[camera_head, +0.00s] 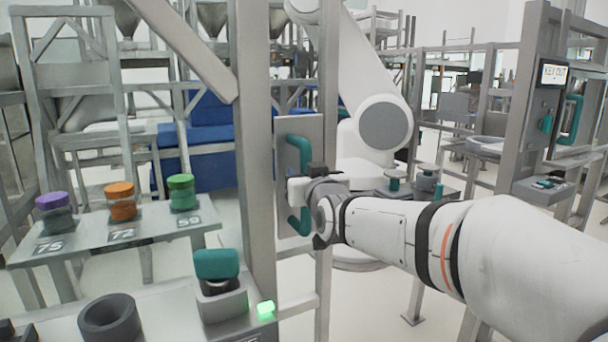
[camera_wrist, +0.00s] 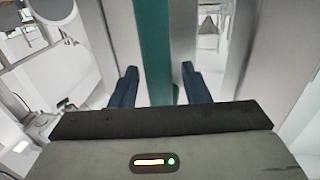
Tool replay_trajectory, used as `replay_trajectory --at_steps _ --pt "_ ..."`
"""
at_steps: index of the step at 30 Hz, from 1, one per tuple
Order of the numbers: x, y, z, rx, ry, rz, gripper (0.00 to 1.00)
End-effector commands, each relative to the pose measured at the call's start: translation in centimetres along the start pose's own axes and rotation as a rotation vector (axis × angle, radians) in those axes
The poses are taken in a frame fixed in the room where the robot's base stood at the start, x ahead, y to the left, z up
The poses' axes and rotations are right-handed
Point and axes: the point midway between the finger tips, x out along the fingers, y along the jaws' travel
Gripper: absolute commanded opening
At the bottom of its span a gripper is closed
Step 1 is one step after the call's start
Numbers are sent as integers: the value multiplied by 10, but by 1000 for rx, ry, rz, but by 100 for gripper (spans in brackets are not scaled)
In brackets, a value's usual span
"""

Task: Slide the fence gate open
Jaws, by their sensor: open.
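The fence gate's teal handle (camera_head: 304,160) is a vertical bar on a grey plate (camera_head: 286,135) on the grey gate frame (camera_head: 325,90). My gripper (camera_head: 297,190) is at the handle's middle in the head view, and hides part of it. In the wrist view the teal handle (camera_wrist: 138,50) runs down between the two dark blue fingers of my gripper (camera_wrist: 158,85). The fingers stand apart, one on each side of the handle, with gaps visible. The handle's lower end in that view is hidden behind the gripper body.
A bench with a teal-capped device (camera_head: 217,265), a green light (camera_head: 266,308) and a dark ring (camera_head: 109,317) stands at front left. A shelf holds purple, orange and green-lidded jars (camera_head: 182,192). A white robot arm (camera_head: 375,110) stands behind the gate. A "KEY OUT" post (camera_head: 540,110) is at right.

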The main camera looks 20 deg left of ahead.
Motion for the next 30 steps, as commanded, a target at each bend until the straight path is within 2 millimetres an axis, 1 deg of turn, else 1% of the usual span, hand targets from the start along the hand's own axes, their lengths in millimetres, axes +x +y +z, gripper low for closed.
replay_trajectory --at_steps 4,7,15,19,23,30 --pt "-2 0 0 0 -1 0 42" --pt "-11 0 0 0 -1 0 42" --pt "-55 0 0 0 -1 -1 42" --pt "-70 0 0 0 0 -1 42" --pt "-77 1 0 0 -1 1 42" --pt "-78 1 1 0 -1 1 42"
